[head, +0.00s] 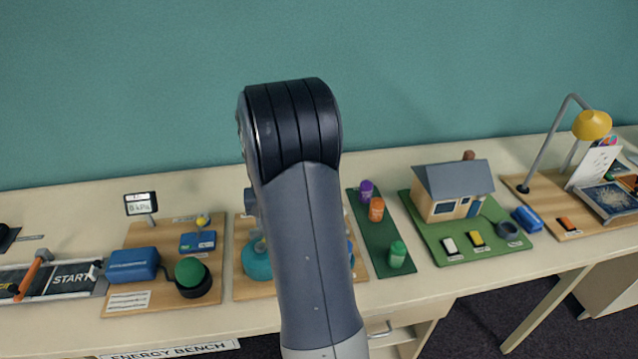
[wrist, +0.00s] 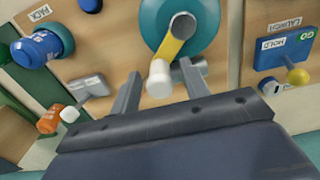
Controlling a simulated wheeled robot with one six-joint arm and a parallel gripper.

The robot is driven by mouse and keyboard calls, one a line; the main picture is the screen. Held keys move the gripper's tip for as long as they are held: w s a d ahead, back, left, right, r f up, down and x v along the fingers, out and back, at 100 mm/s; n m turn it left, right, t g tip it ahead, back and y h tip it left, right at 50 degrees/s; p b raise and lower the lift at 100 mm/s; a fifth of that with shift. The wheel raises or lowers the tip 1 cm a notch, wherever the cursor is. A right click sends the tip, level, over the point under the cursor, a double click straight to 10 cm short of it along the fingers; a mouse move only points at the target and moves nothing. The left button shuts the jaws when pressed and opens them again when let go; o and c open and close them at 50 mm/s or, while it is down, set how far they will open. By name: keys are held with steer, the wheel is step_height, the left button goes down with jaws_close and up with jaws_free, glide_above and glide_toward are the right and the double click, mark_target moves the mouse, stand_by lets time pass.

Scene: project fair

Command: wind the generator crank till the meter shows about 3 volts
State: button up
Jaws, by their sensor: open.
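In the wrist view the generator wheel (wrist: 206,22) is a teal disc on a wooden board. A yellow crank arm (wrist: 175,42) runs from its hub to a white knob (wrist: 160,75). My gripper (wrist: 161,66) is open, with one finger on each side of the knob in this view. I cannot tell whether either finger touches it. In the head view my arm hides my gripper and most of this board; a teal part (head: 257,264) shows at the arm's left. No volt reading can be seen in either view.
Left of my arm in the head view are a blue box (head: 132,265), a green button (head: 190,271) and a small kPa display (head: 140,204). To the right are a green mat (head: 397,268) with canisters, a model house (head: 452,192) and a yellow lamp (head: 592,125).

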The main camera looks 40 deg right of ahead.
step_height(320, 180, up, 8)
steer(key=p, duration=0.5)
steer(key=shift+r+p, duration=0.1)
steer(key=shift+p, duration=0.2)
step_height(320, 180, down, 9)
steer(key=b, duration=0.7)
steer(key=shift+f, duration=0.2)
steer(key=shift+w+a+r, duration=0.1)
steer(key=shift+w+a, duration=0.05)
steer(key=shift+w, duration=0.2)
steer(key=shift+s, duration=0.1)
